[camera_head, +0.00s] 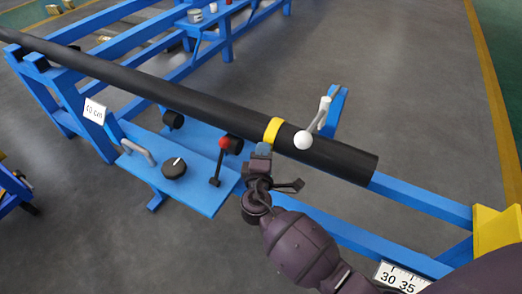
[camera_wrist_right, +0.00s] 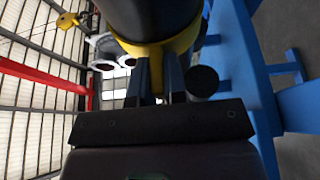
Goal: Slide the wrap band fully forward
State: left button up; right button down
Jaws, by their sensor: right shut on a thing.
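The yellow wrap band (camera_head: 272,131) sits around the long black pipe (camera_head: 200,100), some way in from the pipe's near right end. It also shows in the right wrist view (camera_wrist_right: 174,46), curving around the dark pipe, with a narrow tab hanging from it. My right gripper (camera_head: 263,150) is just below the band, against the pipe's front side. In the right wrist view its two fingers (camera_wrist_right: 157,84) are shut on the band's tab. The back of the band is hidden. My left gripper is in neither view.
A white-knobbed lever (camera_head: 304,139) stands close right of the band. A blue panel (camera_head: 205,198) carries a red-knobbed lever (camera_head: 224,143), a black dial (camera_head: 174,168) and a grey handle (camera_head: 137,151). Blue frame beams run under the pipe.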

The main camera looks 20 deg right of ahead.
pick_arm(q)
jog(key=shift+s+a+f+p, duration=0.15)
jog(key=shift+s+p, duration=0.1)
jog(key=shift+p, duration=0.15)
pick_arm(e)
jog(key=s+d, duration=0.4)
jog(key=s, duration=0.1)
jog(key=s+d, duration=0.2)
jog(key=shift+s, duration=0.35)
jog(key=c, duration=1.2)
grip_release()
jog(key=shift+o, duration=0.2)
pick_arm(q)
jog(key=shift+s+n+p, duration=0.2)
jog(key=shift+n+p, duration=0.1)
pick_arm(e)
send_near(297, 156)
jog(key=shift+v, duration=2.05)
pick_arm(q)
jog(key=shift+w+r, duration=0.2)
pick_arm(e)
jog(key=shift+a, duration=0.1)
